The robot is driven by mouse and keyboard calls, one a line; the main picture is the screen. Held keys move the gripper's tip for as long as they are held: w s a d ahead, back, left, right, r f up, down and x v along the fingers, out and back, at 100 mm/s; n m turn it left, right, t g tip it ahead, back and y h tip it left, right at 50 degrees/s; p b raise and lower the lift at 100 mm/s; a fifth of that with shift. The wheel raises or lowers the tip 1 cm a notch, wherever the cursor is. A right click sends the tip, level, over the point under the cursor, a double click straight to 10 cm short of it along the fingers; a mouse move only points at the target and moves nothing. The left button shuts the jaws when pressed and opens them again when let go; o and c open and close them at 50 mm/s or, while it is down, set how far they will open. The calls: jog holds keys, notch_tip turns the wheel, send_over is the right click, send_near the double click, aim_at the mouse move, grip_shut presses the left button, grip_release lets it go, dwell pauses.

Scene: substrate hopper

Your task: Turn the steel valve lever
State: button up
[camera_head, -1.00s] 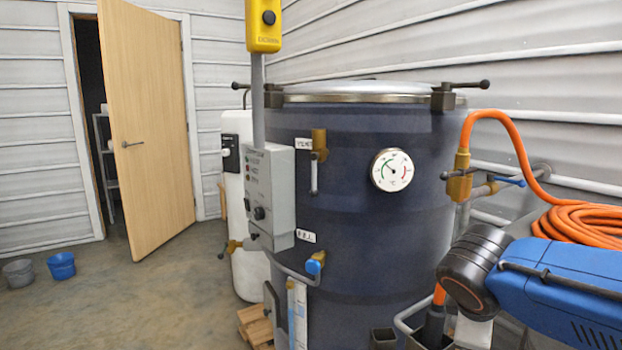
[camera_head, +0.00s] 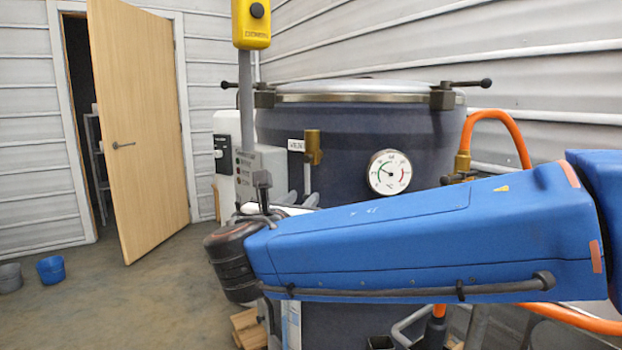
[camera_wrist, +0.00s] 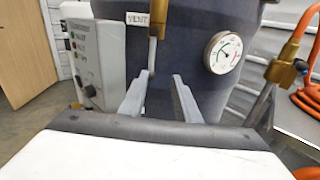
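The steel valve lever (camera_head: 307,179) hangs down from a brass valve (camera_head: 313,147) on the dark blue vessel, beside a small label. In the head view my gripper (camera_head: 302,196) is small, low in front of the vessel, close to the lever's lower end. Whether a finger touches the lever I cannot tell.
A grey control box (camera_wrist: 95,55) stands close on the left. A round gauge (camera_head: 390,172) and a brass valve with an orange hose (camera_head: 495,118) are to the right. The vessel (camera_head: 360,130) fills the space ahead. Open floor lies left, towards the door (camera_head: 140,130).

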aim_at(314, 173)
jog(key=shift+n, duration=0.3)
jog(key=x, duration=0.5)
jog(key=a+r+x, duration=0.1)
jog(key=x, duration=0.5)
jog(key=a+x, duration=0.1)
jog(key=x, duration=0.4)
jog(key=shift+w+d+r, duration=0.1)
jog(key=shift+w+r, duration=0.05)
jog(key=shift+w, duration=0.45)
grip_shut()
